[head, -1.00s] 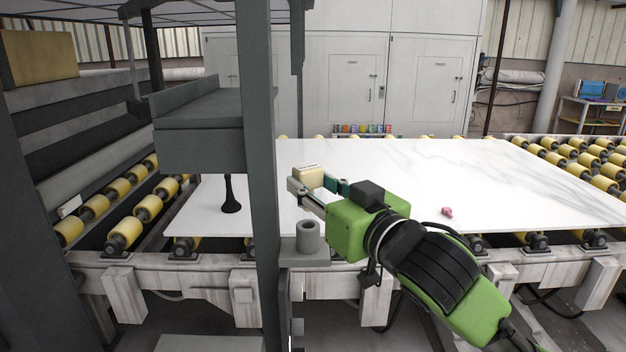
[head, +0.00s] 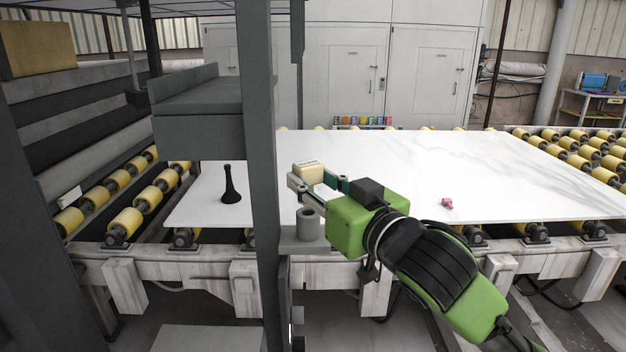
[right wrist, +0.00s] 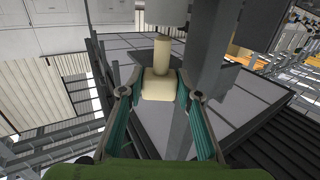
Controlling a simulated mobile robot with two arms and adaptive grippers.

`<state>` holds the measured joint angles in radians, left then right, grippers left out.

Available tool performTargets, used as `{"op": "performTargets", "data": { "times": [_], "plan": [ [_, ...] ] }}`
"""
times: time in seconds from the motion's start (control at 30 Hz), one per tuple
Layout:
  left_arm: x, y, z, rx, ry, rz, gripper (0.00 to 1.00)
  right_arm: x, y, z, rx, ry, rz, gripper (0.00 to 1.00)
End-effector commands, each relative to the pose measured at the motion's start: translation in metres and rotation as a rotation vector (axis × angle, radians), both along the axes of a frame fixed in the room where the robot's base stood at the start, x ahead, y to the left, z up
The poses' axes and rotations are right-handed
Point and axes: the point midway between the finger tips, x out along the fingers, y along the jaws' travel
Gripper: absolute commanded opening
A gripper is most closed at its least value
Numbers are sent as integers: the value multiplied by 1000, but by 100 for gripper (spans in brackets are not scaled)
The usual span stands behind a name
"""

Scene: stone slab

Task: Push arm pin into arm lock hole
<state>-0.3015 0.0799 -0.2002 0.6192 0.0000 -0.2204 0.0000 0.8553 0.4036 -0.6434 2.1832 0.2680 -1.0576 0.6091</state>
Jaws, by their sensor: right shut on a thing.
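My right gripper (head: 318,182) is shut on a cream-coloured pin (head: 308,171), its block end between the fingers. In the right wrist view, the teal-padded fingers (right wrist: 160,90) hold the pin's block (right wrist: 158,86), and a round peg (right wrist: 162,54) sticks out of it, away from the gripper. A short grey hollow cylinder (head: 308,224), which looks like the lock hole, stands on a bracket at the grey post, below the pin in the head view. A gap shows between them. My left gripper is not in view.
The grey post (head: 262,240) rises close to the left of the right gripper, with a grey box-like arm (head: 200,137) beside it. A white slab (head: 400,165) lies on rollers behind. A black tapered object (head: 231,187) and a small pink thing (head: 447,203) are on it.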

Motion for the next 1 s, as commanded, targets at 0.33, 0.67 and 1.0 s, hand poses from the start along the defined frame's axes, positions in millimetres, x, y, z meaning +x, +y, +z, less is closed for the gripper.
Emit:
{"op": "performTargets", "data": {
  "times": [0.33,0.67,1.0],
  "plan": [
    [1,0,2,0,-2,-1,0,-1,0,1,1,-3,0,4],
    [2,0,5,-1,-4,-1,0,0,0,2,1,-2,0,4],
    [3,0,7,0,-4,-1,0,0,0,1,1,-3,0,4]
  ]
}}
